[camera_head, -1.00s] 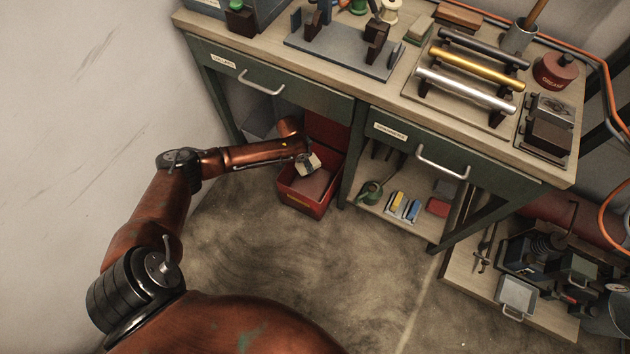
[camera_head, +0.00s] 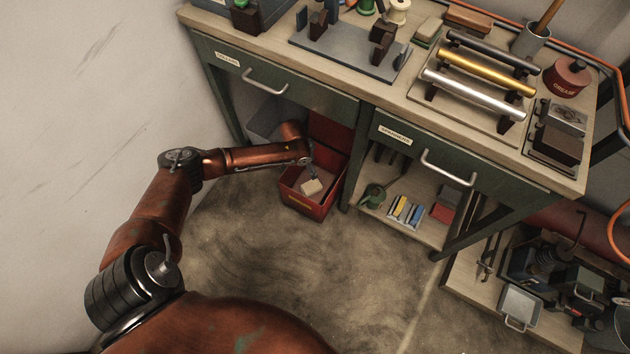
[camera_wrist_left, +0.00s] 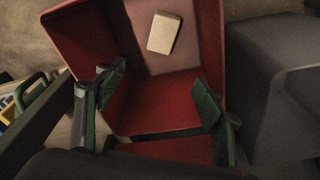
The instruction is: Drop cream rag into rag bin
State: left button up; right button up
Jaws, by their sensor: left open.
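The cream rag (camera_head: 312,187), a small pale block shape, lies inside the red rag bin (camera_head: 305,207) on its floor. In the left wrist view the cream rag (camera_wrist_left: 164,33) rests flat on the pinkish bottom of the bin (camera_wrist_left: 168,103), apart from my fingers. My left gripper (camera_wrist_left: 160,103) is open and empty, its green-padded fingers spread wide over the near side of the bin. In the head view my left gripper is mostly hidden behind my wrist, above the bin. My right gripper is not in view.
A green bench (camera_head: 480,206) with drawers stands over and beside the bin. A grey container (camera_head: 266,122) sits behind the bin at the left. A lower shelf (camera_head: 426,231) holds a green can and small coloured items. The concrete floor in front is clear.

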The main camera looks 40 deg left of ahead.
pick_arm(q)
notch_tip(320, 180, up, 7)
jog(key=s, duration=0.1)
jog(key=shift+s+a+r, duration=0.15)
jog(key=shift+a+r, duration=0.05)
dwell(0.6)
